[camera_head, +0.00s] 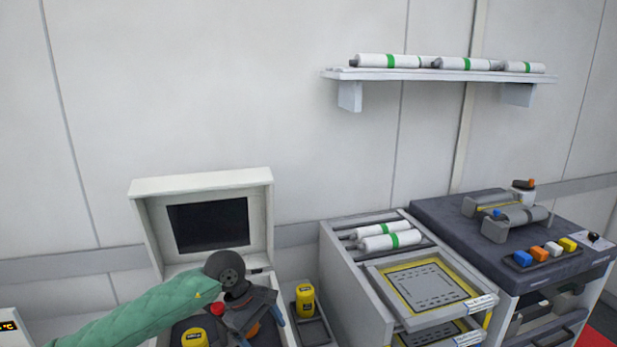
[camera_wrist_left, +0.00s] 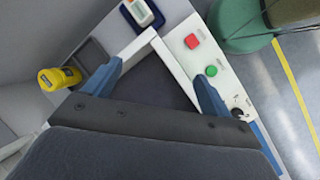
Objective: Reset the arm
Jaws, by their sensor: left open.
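My left arm, in a green sleeve, comes in from the left in the head view. Its gripper (camera_head: 262,318) is over the lower part of an open white case (camera_head: 201,185) with a dark screen in its lid. In the left wrist view the gripper's blue fingers (camera_wrist_left: 158,88) are spread apart, with nothing between them but a dark surface beyond. My right gripper does not show.
A yellow canister (camera_head: 305,300) stands on a small dark tray right of the case; another yellow item (camera_head: 195,338) is by my arm. Right are a rack (camera_head: 345,275) with white rolls and a dark-topped trolley (camera_head: 440,213). A wall shelf (camera_head: 440,75) holds more rolls.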

